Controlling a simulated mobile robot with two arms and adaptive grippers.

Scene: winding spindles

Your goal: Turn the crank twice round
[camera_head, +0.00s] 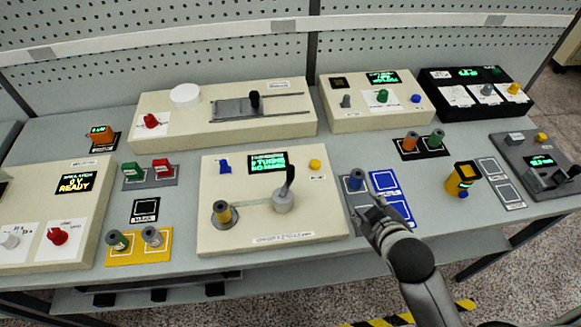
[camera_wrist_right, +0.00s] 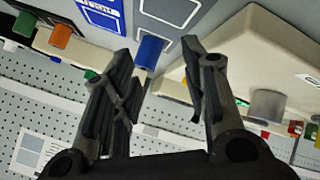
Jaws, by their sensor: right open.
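The crank (camera_head: 284,200) stands on the right part of the cream winding box in the middle of the bench, with a black upright handle (camera_head: 290,175). My left gripper is out of view.
Blue-and-white marked pads (camera_head: 391,195) lie beside my right gripper. A yellow device (camera_head: 462,180) stands further right. A cream slider box (camera_head: 220,113) is behind the winding box. Two bobbins stand on a yellow plate (camera_head: 140,258) to the left.

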